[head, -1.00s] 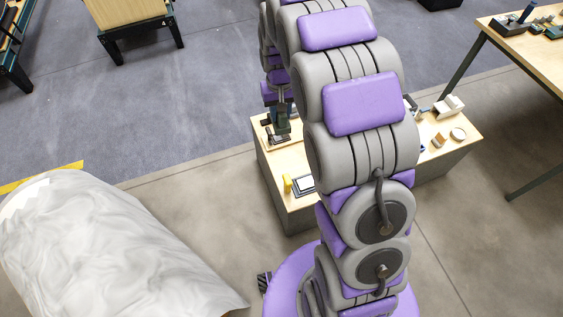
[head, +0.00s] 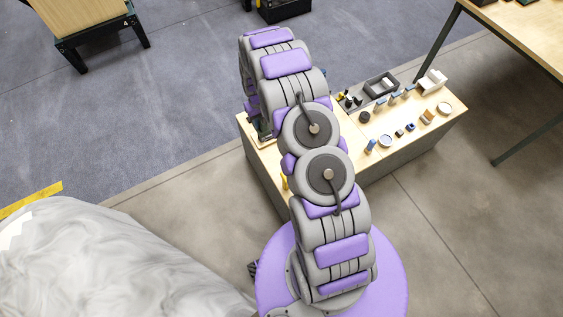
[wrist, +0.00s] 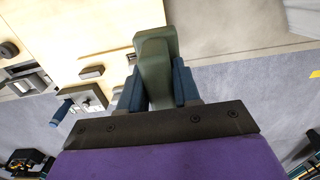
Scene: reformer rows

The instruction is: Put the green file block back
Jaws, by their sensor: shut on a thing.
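The green file block (wrist: 155,52) shows in the wrist view as a dull green, rounded block. My gripper (wrist: 157,85) is shut on it, with a dark blue finger on each side. The block sticks out past the fingertips, over or near the edge of the wooden bench top (wrist: 105,28); its height above the bench is unclear. In the head view my arm hides most of the gripper and the block, at the left end of the bench (head: 452,105).
A small board with holes (wrist: 88,98) and a blue-handled tool (wrist: 62,110) lie near the gripper. A grey tray (head: 381,85) and several small items stand on the bench's right part. A white covered shape (head: 110,260) fills the lower left. Grey floor (head: 120,130) lies beyond the bench.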

